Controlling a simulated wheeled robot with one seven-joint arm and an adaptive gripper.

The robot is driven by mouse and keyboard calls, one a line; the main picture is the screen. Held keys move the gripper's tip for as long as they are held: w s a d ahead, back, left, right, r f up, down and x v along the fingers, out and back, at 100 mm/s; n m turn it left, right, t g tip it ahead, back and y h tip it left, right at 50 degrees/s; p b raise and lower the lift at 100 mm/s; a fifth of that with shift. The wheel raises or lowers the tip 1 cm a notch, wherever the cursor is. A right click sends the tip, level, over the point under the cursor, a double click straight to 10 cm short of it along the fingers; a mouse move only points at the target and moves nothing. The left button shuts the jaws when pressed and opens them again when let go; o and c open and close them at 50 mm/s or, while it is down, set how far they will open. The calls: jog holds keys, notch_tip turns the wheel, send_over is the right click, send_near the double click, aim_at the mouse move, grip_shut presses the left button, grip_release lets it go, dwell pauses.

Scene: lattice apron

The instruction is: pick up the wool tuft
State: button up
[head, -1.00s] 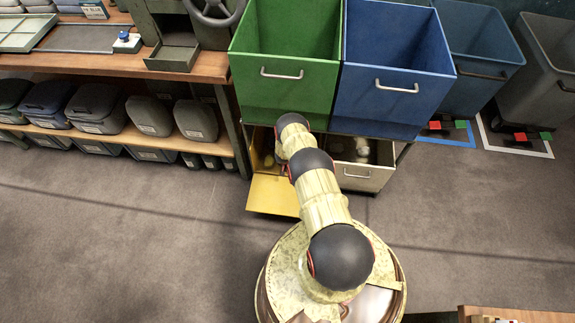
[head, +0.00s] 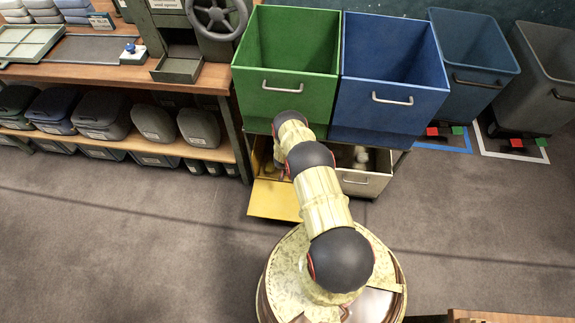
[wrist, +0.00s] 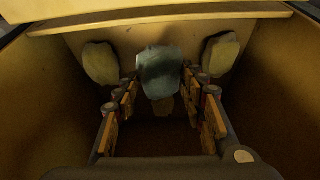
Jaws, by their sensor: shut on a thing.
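A blue-grey wool tuft (wrist: 160,70) shows in the wrist view between the fingertips of my gripper (wrist: 161,88). My gripper is shut on it, one finger on each side. Both are inside an open yellow drawer (wrist: 55,95), close to its end wall. A pale tuft (wrist: 101,62) lies to the left and another pale tuft (wrist: 220,54) to the right, both apart from the fingers. A small brownish piece (wrist: 163,105) shows below the held tuft. In the head view my arm hides the gripper and the held tuft; the yellow drawer front (head: 273,200) shows.
A green bin (head: 287,97) and a blue bin (head: 389,108) stand above the drawers. A pale drawer (head: 364,184) is open to the right of the yellow one. A workbench (head: 205,75) stands at left. The grey floor (head: 130,250) in front is clear.

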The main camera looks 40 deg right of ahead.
jog(key=p+v, duration=0.1)
jog(key=v, duration=0.1)
jog(key=p+v, duration=0.1)
jog(key=v, duration=0.1)
jog(key=shift+s+a, duration=0.2)
jog(key=shift+a, duration=0.2)
jog(key=s+a+r+p, duration=0.3)
jog(key=s+a, duration=0.2)
jog(key=a, duration=0.2)
